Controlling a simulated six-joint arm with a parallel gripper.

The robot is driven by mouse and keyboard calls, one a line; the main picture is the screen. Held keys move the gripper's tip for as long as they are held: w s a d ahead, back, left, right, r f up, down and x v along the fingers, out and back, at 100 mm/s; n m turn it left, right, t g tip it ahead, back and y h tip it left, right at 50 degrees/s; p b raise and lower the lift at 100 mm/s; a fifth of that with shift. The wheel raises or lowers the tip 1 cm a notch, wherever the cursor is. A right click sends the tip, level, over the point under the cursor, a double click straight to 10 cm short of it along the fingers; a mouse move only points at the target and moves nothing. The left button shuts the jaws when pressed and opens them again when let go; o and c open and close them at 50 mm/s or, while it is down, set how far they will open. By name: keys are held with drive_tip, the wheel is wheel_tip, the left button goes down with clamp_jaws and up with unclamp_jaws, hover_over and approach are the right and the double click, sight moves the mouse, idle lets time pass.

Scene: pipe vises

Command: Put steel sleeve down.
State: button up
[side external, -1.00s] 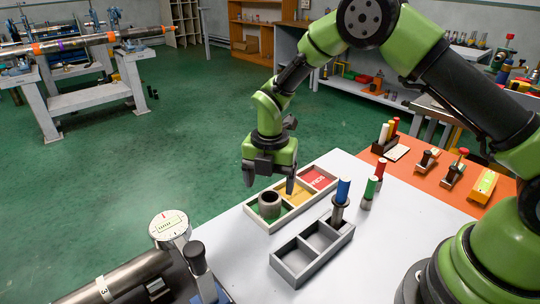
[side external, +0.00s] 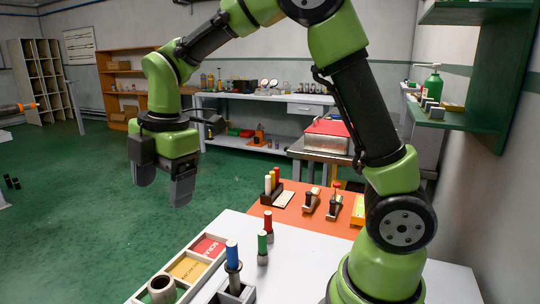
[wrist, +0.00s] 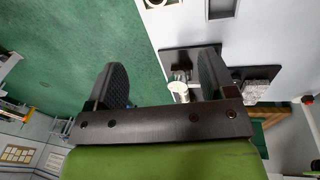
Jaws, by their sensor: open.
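The steel sleeve (side external: 161,289) is a short, thick grey ring. It stands upright in the near, green-floored compartment of the sorting tray (side external: 216,262), at the bottom edge of the side view. My gripper (side external: 162,194) is open and empty, with its fingers pointing down, and shows well above the tray and clear of the sleeve. In the wrist view the open fingers (wrist: 163,80) have a wide gap with nothing held between them. The sleeve is hard to identify in the wrist view.
The tray's other compartments are yellow (side external: 187,268) and red (side external: 208,247). Right of it, a blue-topped post (side external: 233,254) stands at a grey tray (side external: 235,293), with green (side external: 262,243) and red (side external: 268,222) posts nearby. An orange mat (side external: 300,220) holds small tools. The air around my gripper is clear.

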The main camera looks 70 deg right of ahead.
drive_tip(key=s+d+r+m+t, duration=0.1)
drive_tip(key=s+r+m+t, duration=0.1)
drive_tip(key=s+m, duration=0.7)
drive_tip(key=s+d+r+m+t+y, duration=0.1)
drive_tip(key=s+r+m+t, duration=0.2)
drive_tip(key=s+m, duration=0.6)
drive_tip(key=shift+s+r+m, duration=0.15)
drive_tip(key=shift+r+m, duration=0.75)
drive_tip(key=shift+m, duration=0.7)
